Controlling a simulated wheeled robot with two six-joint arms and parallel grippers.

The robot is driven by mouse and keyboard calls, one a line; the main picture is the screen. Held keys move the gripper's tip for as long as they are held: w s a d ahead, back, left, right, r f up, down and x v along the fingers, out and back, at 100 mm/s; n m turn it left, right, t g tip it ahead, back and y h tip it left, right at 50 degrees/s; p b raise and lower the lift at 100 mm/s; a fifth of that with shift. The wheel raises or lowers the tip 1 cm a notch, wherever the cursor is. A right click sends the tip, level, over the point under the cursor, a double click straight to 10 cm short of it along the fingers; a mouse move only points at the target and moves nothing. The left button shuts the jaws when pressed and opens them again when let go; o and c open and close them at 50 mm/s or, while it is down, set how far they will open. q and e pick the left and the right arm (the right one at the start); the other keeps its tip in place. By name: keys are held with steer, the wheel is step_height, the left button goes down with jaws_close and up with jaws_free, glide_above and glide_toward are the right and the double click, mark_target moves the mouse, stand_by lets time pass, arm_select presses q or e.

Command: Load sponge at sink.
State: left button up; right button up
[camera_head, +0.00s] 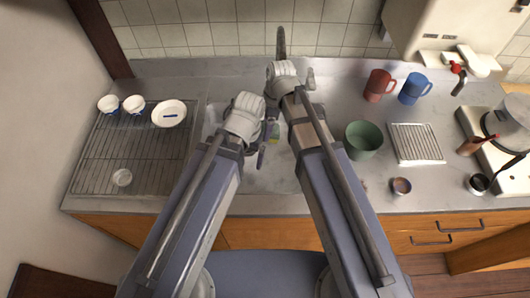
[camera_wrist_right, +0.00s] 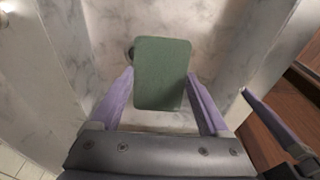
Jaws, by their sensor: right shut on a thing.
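A green rectangular sponge (camera_wrist_right: 162,66) sits between the two purple fingers of my right gripper (camera_wrist_right: 160,84) in the right wrist view. The gripper is shut on it and holds it over the pale, marbled sink basin (camera_wrist_right: 235,60). In the head view my right arm reaches over the sink (camera_head: 262,178), and a small green and yellow patch shows between the arms; I cannot tell if it is the sponge. My left gripper (camera_head: 262,152) points down over the sink beside the right one. Its fingers are mostly hidden, so its opening is unclear.
A drying rack (camera_head: 140,150) with white bowls and a dish stands left of the sink. Right of it are a green pot (camera_head: 363,140), a red mug (camera_head: 378,85), a blue mug (camera_head: 414,88), a small cup (camera_head: 401,186) and a wire rack (camera_head: 416,143).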

arm_select(q)
steer(key=shift+r, duration=0.1)
arm_select(e)
steer(key=shift+r, duration=0.1)
step_height(320, 180, up, 4)
steer(key=p, duration=0.4)
arm_select(q)
step_height(320, 180, up, 4)
steer(key=shift+f, duration=0.1)
